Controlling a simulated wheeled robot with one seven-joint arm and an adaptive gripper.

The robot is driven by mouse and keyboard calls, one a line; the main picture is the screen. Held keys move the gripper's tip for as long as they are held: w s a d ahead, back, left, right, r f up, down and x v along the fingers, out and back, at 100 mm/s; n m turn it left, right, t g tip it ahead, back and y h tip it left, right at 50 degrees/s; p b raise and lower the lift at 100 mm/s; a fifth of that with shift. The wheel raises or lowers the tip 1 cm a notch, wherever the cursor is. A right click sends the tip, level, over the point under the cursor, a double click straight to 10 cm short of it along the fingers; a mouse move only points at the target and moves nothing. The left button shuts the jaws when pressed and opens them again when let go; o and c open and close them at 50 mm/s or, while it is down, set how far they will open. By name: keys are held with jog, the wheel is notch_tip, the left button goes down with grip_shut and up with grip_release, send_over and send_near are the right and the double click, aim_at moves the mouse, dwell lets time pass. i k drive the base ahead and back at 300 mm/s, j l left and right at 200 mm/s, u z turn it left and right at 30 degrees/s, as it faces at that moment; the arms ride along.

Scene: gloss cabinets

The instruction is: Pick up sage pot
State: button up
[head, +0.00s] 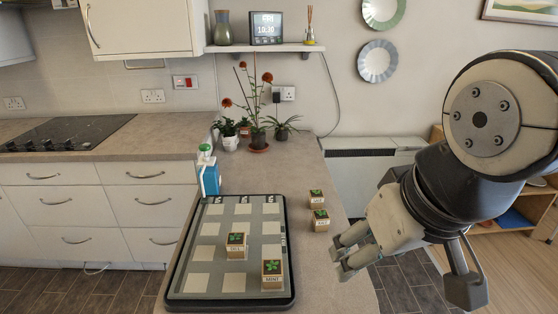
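Two small box-shaped pots with green leaves on dark tops stand on the bare worktop right of the tray: a farther pot (316,197) and a nearer pot (320,220). Their front labels are too small to read for certain, so I cannot tell which is the sage pot. Two similar pots stand on the tray; one looks marked dill (236,246), the other mint (272,275). My gripper (338,257) is at the right, over the worktop's right edge, nearer than the two loose pots and apart from them. Its fingers are spread, with nothing between them.
A dark-rimmed tray (290,285) with pale squares covers the near left worktop. A blue-and-white bottle with a green top (208,172) stands at its far left corner. Potted flowers (258,138) stand at the back. The worktop between bottle and loose pots is clear.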

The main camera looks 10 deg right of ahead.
aim_at(316, 197)
jog(key=z, duration=0.3)
jog(key=i+l, duration=0.35)
jog(key=i+l+z, duration=0.15)
jog(key=i+l, duration=0.25)
jog(key=i, duration=0.2)
jog(key=i+l, duration=0.3)
jog(key=i, duration=0.15)
